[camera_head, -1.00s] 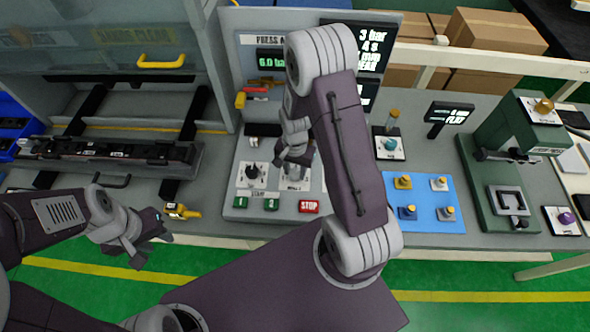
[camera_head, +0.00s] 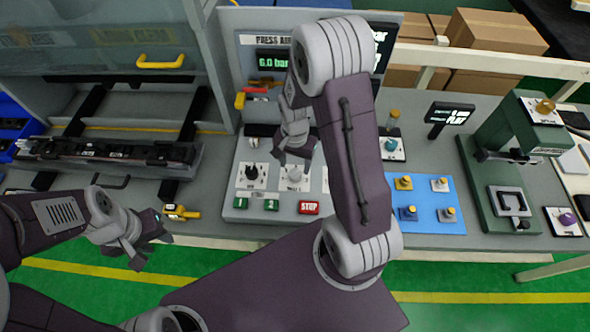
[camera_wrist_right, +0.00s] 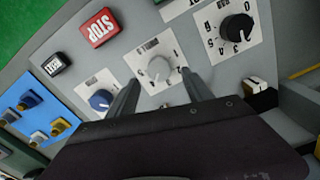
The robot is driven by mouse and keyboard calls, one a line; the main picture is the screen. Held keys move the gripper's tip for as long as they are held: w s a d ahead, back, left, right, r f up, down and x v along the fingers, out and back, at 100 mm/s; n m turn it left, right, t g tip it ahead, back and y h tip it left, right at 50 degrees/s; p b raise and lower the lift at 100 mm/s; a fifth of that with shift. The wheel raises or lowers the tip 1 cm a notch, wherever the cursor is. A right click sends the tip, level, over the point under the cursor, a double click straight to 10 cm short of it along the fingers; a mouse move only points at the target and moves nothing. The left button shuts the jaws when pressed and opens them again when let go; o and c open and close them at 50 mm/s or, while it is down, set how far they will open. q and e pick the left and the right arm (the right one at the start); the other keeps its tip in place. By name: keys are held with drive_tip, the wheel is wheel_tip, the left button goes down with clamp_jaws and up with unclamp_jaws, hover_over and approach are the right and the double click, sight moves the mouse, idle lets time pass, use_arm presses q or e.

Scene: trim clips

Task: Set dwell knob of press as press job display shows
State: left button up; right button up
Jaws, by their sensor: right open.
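The press panel has a black knob (camera_head: 252,170) and a grey knob (camera_head: 294,176). The right wrist view shows the black knob (camera_wrist_right: 237,28) on a numbered dial, the grey knob (camera_wrist_right: 159,68) and a blue knob (camera_wrist_right: 102,99). I cannot read which is labelled dwell. My right gripper (camera_head: 294,155) is open above the grey knob; in the right wrist view its fingertips (camera_wrist_right: 162,88) are apart, with the grey knob beyond them. The press job display (camera_head: 384,42) is mostly hidden behind my right arm. My left gripper (camera_head: 150,252) is open and empty in front of the bench.
A pressure display (camera_head: 271,60) reads about 6.0 bar.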

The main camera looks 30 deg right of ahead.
sight(291, 172)
wheel_tip(291, 172, up, 5)
drive_tip(key=shift+s, duration=0.1)
idle(0.4)
drive_tip(key=shift+a+f+b, duration=0.1)
drive_tip(key=shift+f+b, duration=0.05)
drive_tip(key=shift+b, duration=0.15)
drive_tip(key=s+a+n+t+b, duration=0.1)
drive_tip(key=s+a+n+b, duration=0.2)
drive_tip(key=s+n, duration=0.5)
drive_tip(key=shift+s+a+f+n+b, duration=0.15)
drive_tip(key=shift+a+f+n+b, duration=0.25)
drive_tip(key=shift+a+n, duration=0.4)
